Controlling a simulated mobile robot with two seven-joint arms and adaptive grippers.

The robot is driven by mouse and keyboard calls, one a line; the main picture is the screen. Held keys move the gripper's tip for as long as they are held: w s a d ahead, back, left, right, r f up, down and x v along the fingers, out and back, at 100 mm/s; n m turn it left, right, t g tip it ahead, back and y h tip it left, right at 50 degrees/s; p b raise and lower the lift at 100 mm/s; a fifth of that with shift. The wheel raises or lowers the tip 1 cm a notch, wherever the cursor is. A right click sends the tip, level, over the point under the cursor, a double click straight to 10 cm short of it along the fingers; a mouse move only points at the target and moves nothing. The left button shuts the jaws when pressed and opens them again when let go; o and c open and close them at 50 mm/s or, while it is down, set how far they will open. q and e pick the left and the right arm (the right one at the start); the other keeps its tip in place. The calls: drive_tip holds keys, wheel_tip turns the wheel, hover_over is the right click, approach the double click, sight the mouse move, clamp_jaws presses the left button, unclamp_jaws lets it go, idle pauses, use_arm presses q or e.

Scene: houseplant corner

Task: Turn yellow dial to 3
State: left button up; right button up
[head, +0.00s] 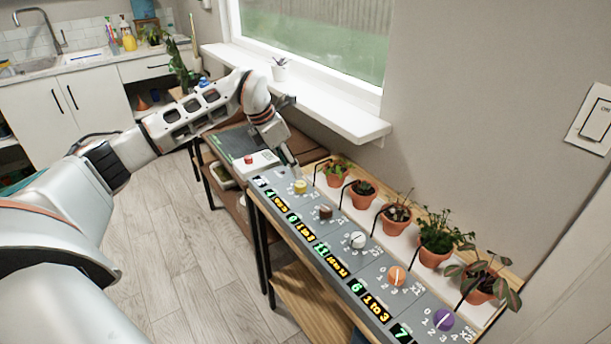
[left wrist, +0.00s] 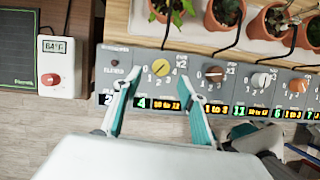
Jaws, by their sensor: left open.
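The yellow dial (head: 300,187) sits at the far end of the grey control panel (head: 332,222). In the left wrist view the yellow dial (left wrist: 161,68) has numbers around it and an X2 mark beside it; its exact setting is too small to tell. My left gripper (head: 290,163) is above the panel, close to the yellow dial. In the left wrist view my left gripper (left wrist: 160,80) is open and empty, with its teal fingers spread on either side of the dial's column; contact with the dial is not visible.
Brown (head: 325,212), white (head: 357,240), orange (head: 396,275) and purple (head: 443,319) dials follow along the panel. Several potted plants (head: 396,219) with thin black tubes stand behind it. A white box with a red knob (head: 249,160) lies beyond the panel's far end.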

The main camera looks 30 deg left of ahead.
sight(300, 184)
use_arm(q)
drive_tip(key=shift+d+f, duration=0.15)
drive_tip(key=shift+f, duration=0.45)
drive_tip(key=shift+d+f, duration=0.15)
drive_tip(key=shift+f, duration=0.4)
drive_tip(key=b+x, duration=0.1)
drive_tip(key=x, duration=0.2)
drive_tip(key=shift+w+f, duration=0.25)
drive_tip(key=shift+f, duration=0.1)
drive_tip(key=shift+w+d+f, duration=0.1)
drive_tip(key=shift+w+f, duration=0.05)
drive_tip(key=shift+f, duration=0.1)
drive_tip(key=shift+w+f, duration=0.15)
drive_tip(key=shift+f, duration=0.1)
drive_tip(key=c, duration=1.1)
use_arm(e)
drive_tip(key=shift+s+d+f, duration=0.1)
drive_tip(key=shift+s+f, duration=0.4)
drive_tip(key=shift+f, duration=0.1)
